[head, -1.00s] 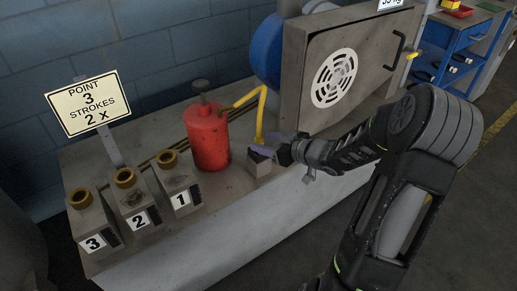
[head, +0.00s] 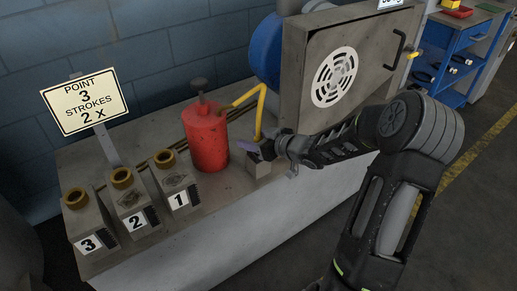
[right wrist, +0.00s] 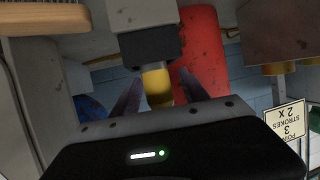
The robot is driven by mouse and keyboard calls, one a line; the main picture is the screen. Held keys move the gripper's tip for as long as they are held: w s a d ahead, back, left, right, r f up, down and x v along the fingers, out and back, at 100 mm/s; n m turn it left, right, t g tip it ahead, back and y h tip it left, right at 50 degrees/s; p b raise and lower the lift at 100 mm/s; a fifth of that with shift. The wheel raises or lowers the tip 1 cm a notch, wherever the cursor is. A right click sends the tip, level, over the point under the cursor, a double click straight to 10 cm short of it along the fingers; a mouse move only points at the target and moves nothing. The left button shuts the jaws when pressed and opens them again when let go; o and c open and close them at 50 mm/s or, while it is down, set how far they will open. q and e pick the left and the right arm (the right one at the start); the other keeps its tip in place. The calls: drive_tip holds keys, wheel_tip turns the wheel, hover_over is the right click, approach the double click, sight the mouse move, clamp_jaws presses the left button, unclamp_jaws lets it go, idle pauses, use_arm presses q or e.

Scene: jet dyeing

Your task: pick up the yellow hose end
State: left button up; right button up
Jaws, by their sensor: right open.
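The yellow hose (head: 261,112) rises from the red pump can (head: 206,140), bends over and runs down to a small grey block (head: 257,168) on the bench. In the right wrist view, which looks upside down, the yellow hose end (right wrist: 157,88) meets the grey block (right wrist: 148,45). My right gripper (right wrist: 158,97) is open, with one dark finger on each side of the hose end and a visible gap to each. In the head view my right gripper (head: 258,149) is at the block and covers the lower end of the hose. My left gripper is not in view.
Blocks numbered 1 (head: 177,185), 2 (head: 132,208) and 3 (head: 90,225) stand at the bench's left. A sign (head: 84,103) stands behind them. A grey machine housing with a round vent (head: 335,77) rises close behind my right gripper. The bench front is bare.

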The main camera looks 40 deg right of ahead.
drive_tip(key=shift+c, duration=0.5)
clamp_jaws()
idle(0.3)
